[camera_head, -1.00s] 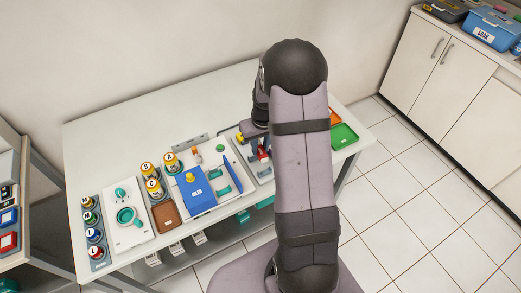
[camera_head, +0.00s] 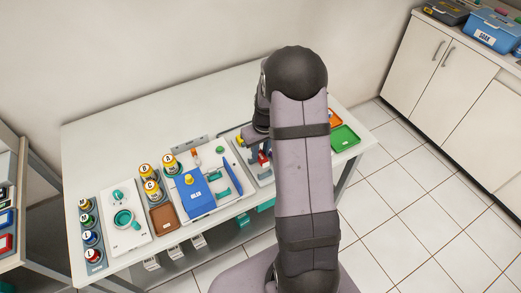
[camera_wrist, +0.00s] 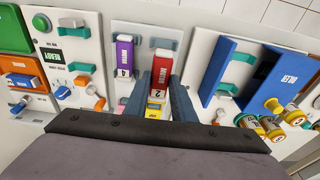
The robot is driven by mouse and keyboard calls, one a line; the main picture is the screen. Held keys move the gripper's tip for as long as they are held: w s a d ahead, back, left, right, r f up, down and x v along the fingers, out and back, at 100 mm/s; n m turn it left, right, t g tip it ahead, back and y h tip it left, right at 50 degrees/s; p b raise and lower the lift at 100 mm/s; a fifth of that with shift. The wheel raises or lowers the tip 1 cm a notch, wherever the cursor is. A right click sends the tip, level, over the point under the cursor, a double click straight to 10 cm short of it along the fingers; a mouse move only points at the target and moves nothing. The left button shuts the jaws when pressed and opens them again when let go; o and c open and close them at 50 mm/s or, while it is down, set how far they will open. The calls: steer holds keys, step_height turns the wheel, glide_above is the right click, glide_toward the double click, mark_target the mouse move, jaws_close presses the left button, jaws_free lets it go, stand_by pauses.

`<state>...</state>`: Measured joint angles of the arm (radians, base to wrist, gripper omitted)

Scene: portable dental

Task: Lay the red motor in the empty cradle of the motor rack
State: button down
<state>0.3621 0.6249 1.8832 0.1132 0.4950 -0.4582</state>
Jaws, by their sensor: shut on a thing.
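In the wrist view, the red motor (camera_wrist: 161,72), with a white end marked 2, sits between the two blue-grey fingers of my gripper (camera_wrist: 159,98), which is shut on it. It is over the right part of the pale motor rack (camera_wrist: 145,32). A grey cradle part (camera_wrist: 161,43) shows just past its far end; the rest of that cradle is hidden beneath the motor. I cannot tell whether the motor touches the rack. A purple motor (camera_wrist: 124,54) lies in the rack to the left. In the head view, the red motor (camera_head: 263,158) shows small beside my arm.
To the left is a panel with teal and orange clips (camera_wrist: 75,70). A green tray (camera_head: 345,137) lies at the table's right end.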

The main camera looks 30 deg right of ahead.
steer(key=shift+f+b, duration=1.5)
steer(key=shift+f, duration=0.8)
steer(key=shift+f, duration=0.15)
steer(key=c, duration=1.4)
jaws_free()
steer(key=shift+s+r+b, duration=0.2)
steer(key=shift+r+b, duration=0.1)
steer(key=shift+r, duration=0.9)
steer(key=shift+s+r+b, duration=0.2)
steer(key=shift+r+b, duration=0.15)
steer(key=shift+r, duration=0.9)
steer(key=shift+s+r+b, duration=0.2)
steer(key=shift+r+b, duration=0.1)
steer(key=shift+r, duration=0.9)
